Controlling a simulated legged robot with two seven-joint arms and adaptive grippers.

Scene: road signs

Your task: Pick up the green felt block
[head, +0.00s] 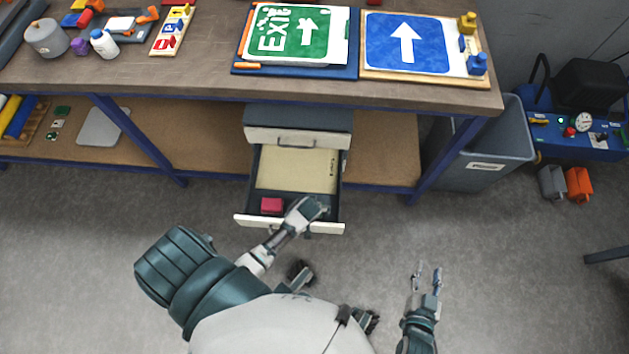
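An open drawer (240,219) pulls out from the cabinet under the workbench. A pink-red block (271,205) lies in its front left part. I cannot make out a green felt block in the drawer; my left gripper (316,207) covers the front right part. That gripper is over or in the drawer, right of the pink-red block, and its fingers are too small and dark to read. My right gripper (428,271) is open and empty above the floor, to the right of the drawer.
A flat beige piece (297,169) lies in the drawer's rear. The workbench (200,82) above bears a green exit sign (290,32) and a blue arrow sign (407,43). A grey bin (487,150) stands right. Small green pieces (62,111) lie on the lower shelf's left.

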